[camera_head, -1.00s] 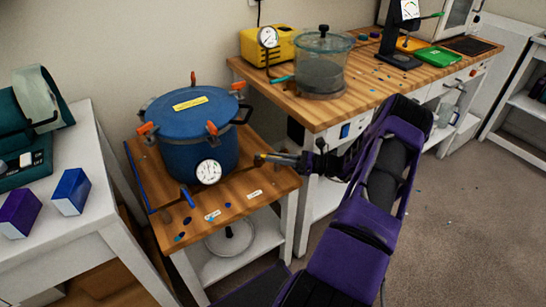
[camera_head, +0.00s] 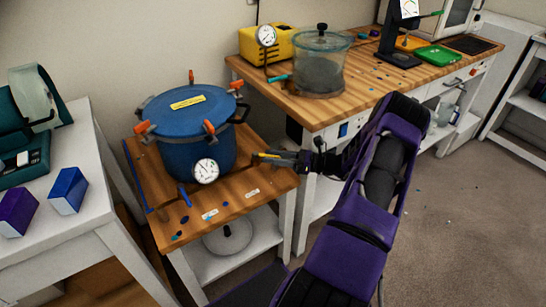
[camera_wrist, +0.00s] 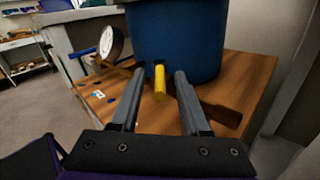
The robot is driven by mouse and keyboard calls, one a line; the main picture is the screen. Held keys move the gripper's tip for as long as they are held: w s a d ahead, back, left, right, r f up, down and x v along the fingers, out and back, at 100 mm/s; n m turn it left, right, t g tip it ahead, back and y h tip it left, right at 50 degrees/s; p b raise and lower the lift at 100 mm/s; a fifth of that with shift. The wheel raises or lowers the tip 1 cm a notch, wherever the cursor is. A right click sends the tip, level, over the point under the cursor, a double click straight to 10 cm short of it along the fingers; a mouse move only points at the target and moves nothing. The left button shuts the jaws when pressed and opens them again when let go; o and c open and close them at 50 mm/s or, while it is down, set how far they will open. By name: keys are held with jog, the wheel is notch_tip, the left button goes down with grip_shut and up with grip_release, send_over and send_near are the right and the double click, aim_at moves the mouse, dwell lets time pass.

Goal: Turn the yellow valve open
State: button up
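The yellow valve (camera_wrist: 160,83) is a short yellow handle low on the side of the blue pressure pot (camera_wrist: 178,38). In the wrist view it points towards the camera. My gripper (camera_wrist: 159,74) is open, with one grey finger on each side of the handle and a visible gap on both sides. In the head view the blue pot (camera_head: 198,152) stands on a small wooden-topped cart, and my gripper (camera_head: 262,157) is at its right side. A bit of yellow (camera_head: 268,155) shows at the fingertips there; the fingers partly hide the valve.
A round white gauge (camera_head: 206,171) sticks out from the pot's front; it also shows in the wrist view (camera_wrist: 111,42). A wooden workbench (camera_head: 320,112) with a clear chamber (camera_head: 320,67) stands behind, to the right. A white table (camera_head: 75,238) is at left.

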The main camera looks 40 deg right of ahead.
jog(key=v, duration=1.7)
jog(key=shift+s, duration=0.2)
jog(key=shift+d+r, duration=0.1)
jog(key=shift+c, duration=0.2)
